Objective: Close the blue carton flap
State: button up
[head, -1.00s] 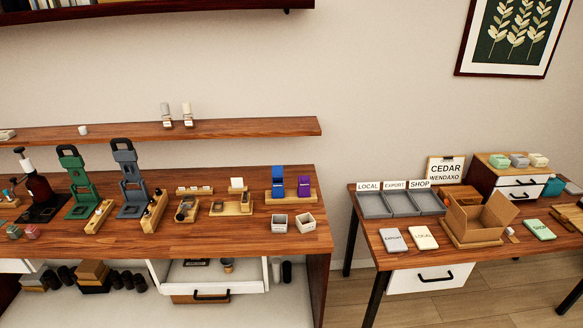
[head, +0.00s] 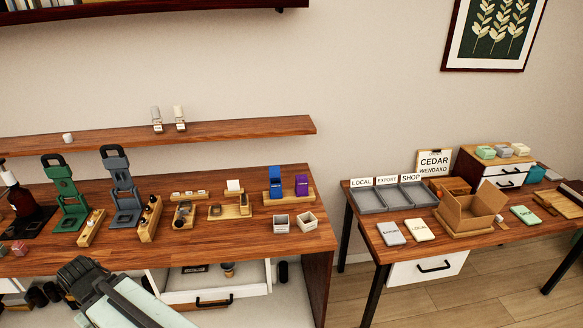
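The blue carton (head: 275,190) stands on a wooden holder at the back right of the left table. Its blue flap (head: 276,171) stands up above the body, so the carton looks open. A purple carton (head: 301,186) stands just to its right. My gripper (head: 80,271) shows as a dark end of my pale arm at the bottom left. It is in front of the left table's front edge, well left of and nearer than the blue carton, and touches nothing that I can see. Its fingers cannot be made out clearly.
Wooden trays (head: 230,209) and green and blue presses (head: 122,190) stand to the left. An open drawer (head: 215,293) juts out below. A shelf (head: 210,135) hangs behind. The right table holds an open cardboard box (head: 470,212).

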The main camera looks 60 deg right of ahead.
aim_at(274, 170)
jog(key=z, duration=0.1)
jog(key=i, duration=1)
jog(key=u, duration=0.05)
